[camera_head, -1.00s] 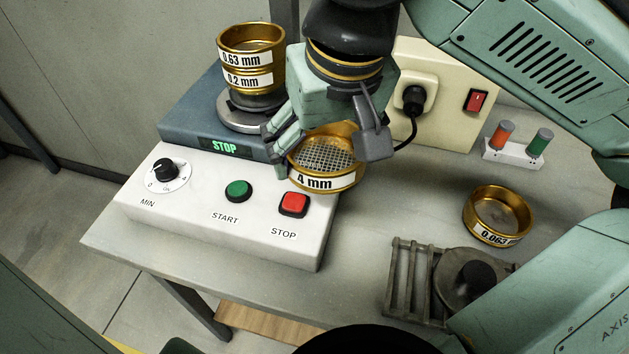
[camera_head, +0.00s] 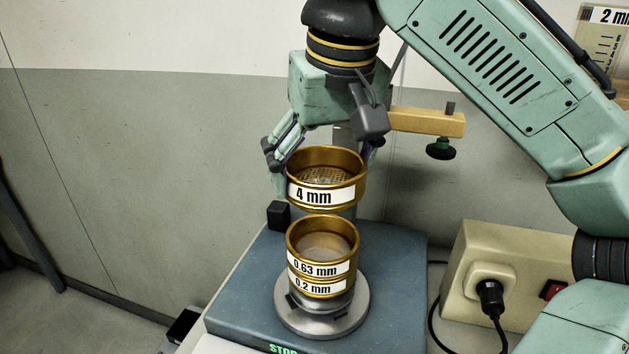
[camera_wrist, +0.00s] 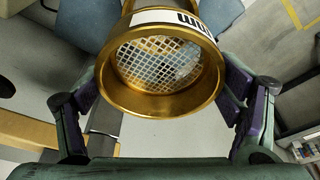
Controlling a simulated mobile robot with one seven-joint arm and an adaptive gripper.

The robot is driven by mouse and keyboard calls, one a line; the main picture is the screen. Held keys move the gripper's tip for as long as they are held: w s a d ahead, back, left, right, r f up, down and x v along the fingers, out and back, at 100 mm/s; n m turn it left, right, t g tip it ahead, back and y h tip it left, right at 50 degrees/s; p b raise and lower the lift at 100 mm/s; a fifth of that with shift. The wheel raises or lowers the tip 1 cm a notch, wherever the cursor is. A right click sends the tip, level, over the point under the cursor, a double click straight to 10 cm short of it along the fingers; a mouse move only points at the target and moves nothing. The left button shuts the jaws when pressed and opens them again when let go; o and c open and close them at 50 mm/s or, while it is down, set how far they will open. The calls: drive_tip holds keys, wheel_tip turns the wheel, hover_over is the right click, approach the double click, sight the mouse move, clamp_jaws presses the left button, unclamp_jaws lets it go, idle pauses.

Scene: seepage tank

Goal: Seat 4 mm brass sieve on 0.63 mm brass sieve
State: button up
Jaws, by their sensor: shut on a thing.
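The 4 mm brass sieve (camera_head: 327,206) is held level in my gripper (camera_head: 325,163), whose fingers close on it from both sides. In the wrist view the 4 mm sieve (camera_wrist: 150,107) shows its coarse mesh between the fingers of my gripper (camera_wrist: 165,85). The 0.63 mm brass sieve (camera_head: 351,246) sits on the 0.2 mm sieve (camera_head: 347,287), in a stack on the shaker's round plate (camera_head: 350,319). The 4 mm sieve appears above and slightly behind the 0.63 mm sieve's open top. The exact gap is hard to tell.
The blue shaker base (camera_head: 400,265) lies under the stack. A wooden clamp bar (camera_head: 430,122) with a dark knob (camera_head: 441,150) stands behind, right of my gripper. A cream socket box (camera_head: 475,250) with a plugged cable is at the right.

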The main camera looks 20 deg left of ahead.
drive_tip(key=shift+d+r, duration=0.1)
idle(0.3)
drive_tip(key=shift+f+b, duration=1.85)
drive_tip(key=shift+f, duration=1.1)
drive_tip(key=shift+p, duration=0.55)
drive_tip(key=shift+f+b, duration=0.7)
drive_tip(key=shift+f, duration=0.35)
drive_tip(key=o, duration=1.2)
drive_tip(key=shift+c, duration=0.2)
